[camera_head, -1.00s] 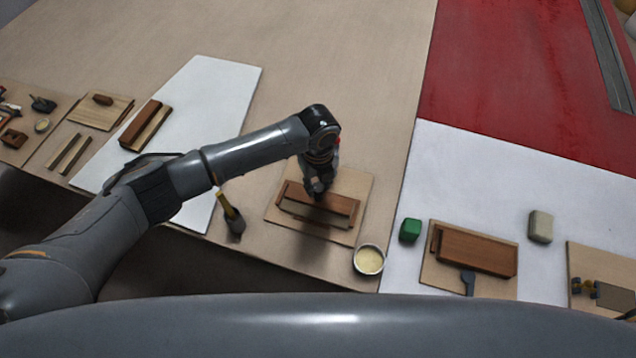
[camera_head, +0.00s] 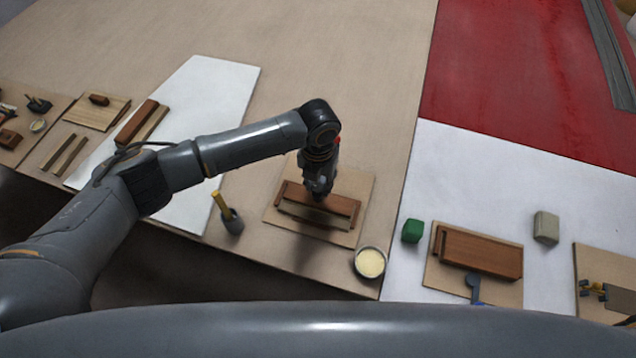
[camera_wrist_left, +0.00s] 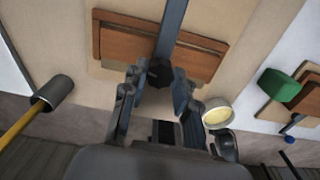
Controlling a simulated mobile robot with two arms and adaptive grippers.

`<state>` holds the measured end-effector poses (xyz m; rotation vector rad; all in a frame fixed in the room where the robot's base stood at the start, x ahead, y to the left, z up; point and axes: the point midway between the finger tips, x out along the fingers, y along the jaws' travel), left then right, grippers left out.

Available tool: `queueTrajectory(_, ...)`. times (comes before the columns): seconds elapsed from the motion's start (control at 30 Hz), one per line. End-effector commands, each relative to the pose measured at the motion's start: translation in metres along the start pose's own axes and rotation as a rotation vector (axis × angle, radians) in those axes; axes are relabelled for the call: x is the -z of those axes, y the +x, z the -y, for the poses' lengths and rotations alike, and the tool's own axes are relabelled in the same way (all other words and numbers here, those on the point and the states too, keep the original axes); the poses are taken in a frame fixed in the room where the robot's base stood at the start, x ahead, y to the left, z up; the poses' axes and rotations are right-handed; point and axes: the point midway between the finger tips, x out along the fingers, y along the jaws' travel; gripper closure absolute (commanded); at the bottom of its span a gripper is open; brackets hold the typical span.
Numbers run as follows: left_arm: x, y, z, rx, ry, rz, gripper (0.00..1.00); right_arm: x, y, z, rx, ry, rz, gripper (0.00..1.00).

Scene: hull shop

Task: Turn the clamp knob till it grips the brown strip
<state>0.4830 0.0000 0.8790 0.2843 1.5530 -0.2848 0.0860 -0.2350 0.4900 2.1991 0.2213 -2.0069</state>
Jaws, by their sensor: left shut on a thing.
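My left gripper (camera_head: 321,193) hangs over a wooden board (camera_head: 360,184) at the middle of the bench. In the left wrist view its two fingers (camera_wrist_left: 158,88) are closed on either side of a dark clamp knob (camera_wrist_left: 158,72). A blue-grey clamp bar (camera_wrist_left: 172,25) runs from the knob across the work. Under it lie a long brown piece (camera_wrist_left: 200,42) and a brown strip (camera_wrist_left: 128,47), side by side; they also show in the head view (camera_head: 345,204). I cannot tell whether the clamp touches the strip. My right gripper is out of view.
A grey pot with a yellow-handled brush (camera_head: 231,220) stands left of the board. A bowl of pale paste (camera_head: 370,262) is close at its lower right. A green block (camera_head: 412,231) and another board with a brown block (camera_head: 478,253) lie further right.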

Motion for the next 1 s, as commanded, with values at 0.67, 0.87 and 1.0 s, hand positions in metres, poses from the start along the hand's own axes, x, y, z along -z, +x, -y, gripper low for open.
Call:
queueTrajectory(0.67, -0.001, -0.0013, 0.0002, 0.0, 0.071, 0.003, 1.0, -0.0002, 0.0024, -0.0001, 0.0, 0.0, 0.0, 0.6)
queueTrajectory(0.87, -0.0007, -0.001, 0.0002, 0.0, 0.071, 0.002, 0.48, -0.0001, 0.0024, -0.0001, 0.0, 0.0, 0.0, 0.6)
queueTrajectory(1.0, -0.0004, -0.0006, 0.0002, 0.0, 0.07, 0.001, 0.48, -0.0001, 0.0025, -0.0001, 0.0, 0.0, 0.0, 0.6)
